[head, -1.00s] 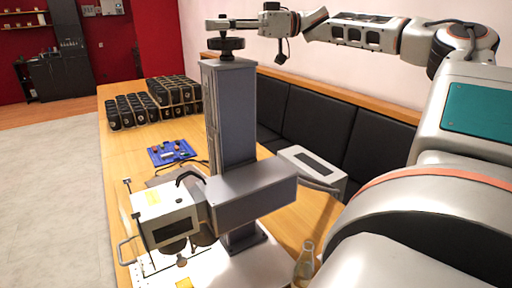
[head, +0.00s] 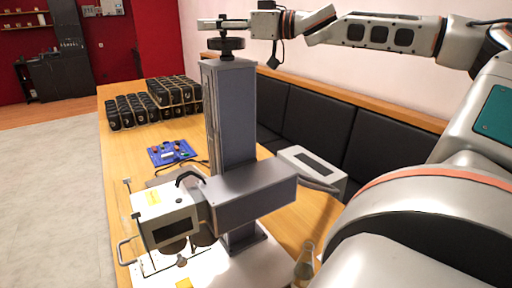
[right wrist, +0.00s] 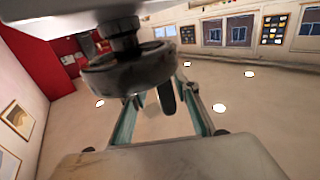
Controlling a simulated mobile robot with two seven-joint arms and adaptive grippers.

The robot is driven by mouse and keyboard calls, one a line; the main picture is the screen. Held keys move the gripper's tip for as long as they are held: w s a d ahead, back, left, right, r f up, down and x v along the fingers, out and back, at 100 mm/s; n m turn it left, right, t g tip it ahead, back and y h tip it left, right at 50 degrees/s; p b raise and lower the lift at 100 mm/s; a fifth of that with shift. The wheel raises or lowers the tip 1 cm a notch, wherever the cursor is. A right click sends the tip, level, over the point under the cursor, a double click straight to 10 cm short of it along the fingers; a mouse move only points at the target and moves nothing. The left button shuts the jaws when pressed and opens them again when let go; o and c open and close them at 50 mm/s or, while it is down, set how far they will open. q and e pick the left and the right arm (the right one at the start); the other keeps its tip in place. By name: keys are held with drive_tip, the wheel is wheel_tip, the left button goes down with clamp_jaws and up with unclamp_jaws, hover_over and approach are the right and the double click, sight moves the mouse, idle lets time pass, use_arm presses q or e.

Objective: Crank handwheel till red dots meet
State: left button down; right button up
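The dark handwheel (head: 226,43) sits on top of the tall grey column (head: 230,110) of the laser marker. It also shows large in the right wrist view (right wrist: 130,76). A dark upright crank handle (right wrist: 167,97) hangs beside the wheel. My right gripper (head: 208,23) is at the wheel's top, reaching in from the right. In the right wrist view its fingers (right wrist: 165,112) are spread, one on each side of the handle, with gaps showing. The red dots are not visible in either view. My left gripper is out of view.
The marker's arm (head: 252,196) carries a white-fronted head (head: 166,220) over the work plate. A blue control board (head: 172,152), several black items (head: 173,95) and a grey box (head: 312,165) are on the table. A bottle (head: 304,265) stands at the front.

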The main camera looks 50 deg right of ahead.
drive_tip(key=shift+w+d+f+m+t+h+b, duration=0.15)
drive_tip(key=shift+m+t+h+b, duration=0.1)
drive_tip(key=shift+m+h, duration=0.55)
drive_tip(key=shift+w+r+m+t+h+b, duration=0.15)
drive_tip(key=shift+m+h, duration=0.3)
drive_tip(key=shift+h, duration=0.7)
drive_tip(key=shift+w+d+f+m+t+h+b, duration=0.15)
drive_tip(key=shift+m+t+h, duration=0.15)
drive_tip(key=shift+m+h, duration=0.5)
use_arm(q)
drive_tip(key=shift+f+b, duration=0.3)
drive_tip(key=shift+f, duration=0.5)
use_arm(e)
drive_tip(key=shift+w+d+m+h, duration=0.15)
drive_tip(key=shift+m+h, duration=0.55)
drive_tip(key=shift+h, duration=0.6)
drive_tip(key=shift+w+d+m+h, duration=0.1)
drive_tip(key=shift+m+h, duration=0.55)
drive_tip(key=shift+h, duration=0.6)
